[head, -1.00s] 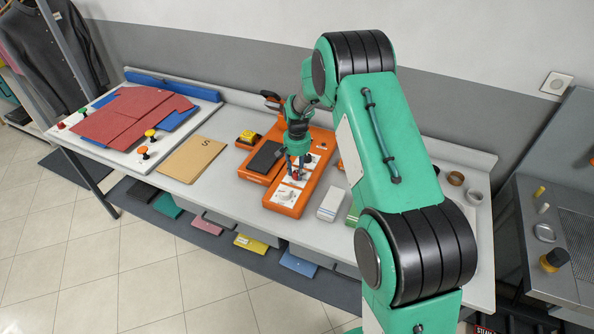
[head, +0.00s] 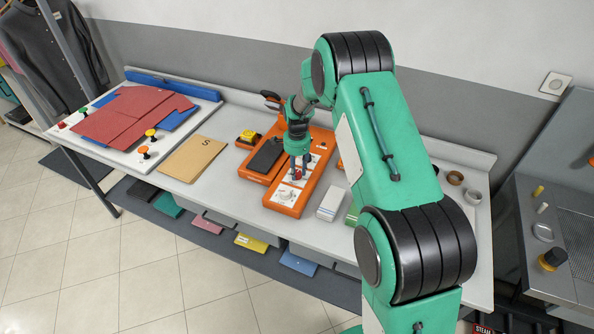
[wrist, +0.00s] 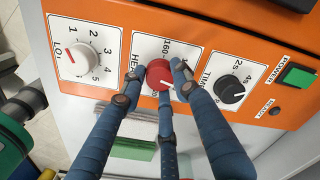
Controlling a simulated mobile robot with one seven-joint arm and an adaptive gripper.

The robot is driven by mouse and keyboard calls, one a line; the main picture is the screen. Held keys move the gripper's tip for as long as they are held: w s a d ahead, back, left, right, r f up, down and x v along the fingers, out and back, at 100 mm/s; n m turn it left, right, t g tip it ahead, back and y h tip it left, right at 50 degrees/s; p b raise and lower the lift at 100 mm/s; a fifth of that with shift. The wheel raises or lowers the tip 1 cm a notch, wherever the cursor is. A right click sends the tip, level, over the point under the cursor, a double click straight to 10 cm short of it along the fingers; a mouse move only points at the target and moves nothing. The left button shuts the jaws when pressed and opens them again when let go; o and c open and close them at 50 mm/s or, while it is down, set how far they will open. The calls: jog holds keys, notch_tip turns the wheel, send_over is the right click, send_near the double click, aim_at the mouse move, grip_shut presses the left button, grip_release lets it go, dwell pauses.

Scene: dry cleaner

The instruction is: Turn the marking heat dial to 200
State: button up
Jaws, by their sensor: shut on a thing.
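The heat dial is a red round knob (wrist: 159,73) on a white plate, in the middle of the orange machine's panel in the wrist view. A white mark shows on its lower right side. The number 160 is readable above it; the rest of its scale is hidden behind my fingers. My gripper (wrist: 156,88) has its blue fingers closed around the knob from both sides and below. In the head view the orange machine (head: 313,190) stands on the bench, with my gripper pointing down at its panel.
A white dial (wrist: 81,59) numbered 1 to 5 sits left of the heat dial, and a black time dial (wrist: 232,90) sits close on the right. A green power button (wrist: 298,76) is farther right. A white box (head: 330,204) stands beside the machine; a brown folder (head: 198,159) lies left.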

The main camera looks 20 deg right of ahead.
aim_at(297, 172)
jog(key=shift+m, duration=1.6)
jog(key=o, duration=1.2)
jog(key=shift+c, duration=0.2)
jog(key=shift+r, duration=0.15)
notch_tip(297, 172, up, 12)
